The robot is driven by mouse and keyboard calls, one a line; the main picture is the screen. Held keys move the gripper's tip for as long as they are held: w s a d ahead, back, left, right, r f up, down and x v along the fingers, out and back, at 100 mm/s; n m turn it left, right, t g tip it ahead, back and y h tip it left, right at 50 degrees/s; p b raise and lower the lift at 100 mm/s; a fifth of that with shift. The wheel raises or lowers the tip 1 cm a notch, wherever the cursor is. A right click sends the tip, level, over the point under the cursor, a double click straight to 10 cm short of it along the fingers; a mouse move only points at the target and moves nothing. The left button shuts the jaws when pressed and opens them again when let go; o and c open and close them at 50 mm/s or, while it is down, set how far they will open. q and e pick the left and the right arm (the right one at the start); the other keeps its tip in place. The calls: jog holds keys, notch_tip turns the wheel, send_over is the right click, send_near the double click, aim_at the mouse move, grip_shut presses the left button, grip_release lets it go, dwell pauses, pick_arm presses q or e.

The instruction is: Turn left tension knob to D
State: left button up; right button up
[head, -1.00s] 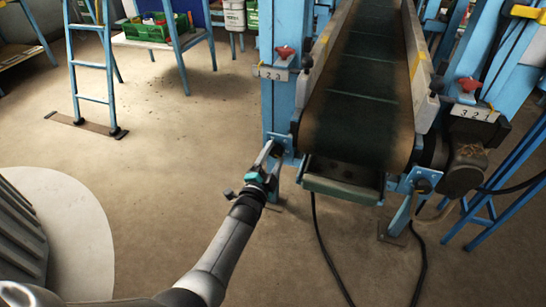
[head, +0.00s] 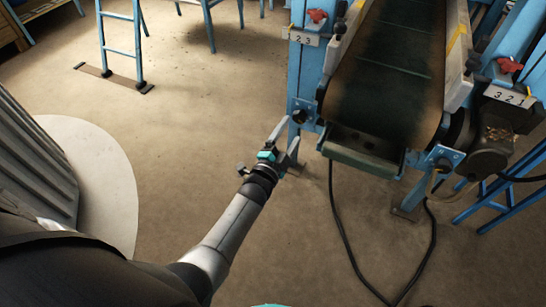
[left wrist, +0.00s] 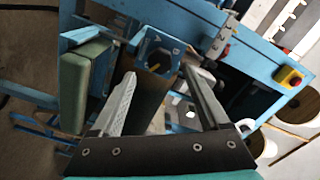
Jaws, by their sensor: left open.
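The left tension knob (head: 299,116) is a small dark knob on a blue bracket at the left front corner of the conveyor. In the left wrist view the knob (left wrist: 160,63) sits in the blue bracket, with a small yellow mark on it. My left gripper (head: 288,132) is open and empty, just below and in front of the knob. In the left wrist view its two fingers (left wrist: 159,73) point at the bracket, one on each side of the knob, apparently short of it.
The conveyor belt (head: 385,85) runs away from me, with a green-grey box (head: 362,152) under its end. A similar knob (head: 443,163) sits at its right corner by a motor (head: 490,150). A black cable (head: 335,215) hangs to the floor.

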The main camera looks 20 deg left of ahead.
pick_arm(q)
jog(key=s+p, duration=0.3)
jog(key=s, duration=0.7)
jog(key=shift+a, duration=0.15)
pick_arm(e)
jog(key=s+d+f, duration=0.3)
jog(key=s+d, duration=0.1)
jog(key=s, duration=0.1)
jog(key=shift+s, duration=0.2)
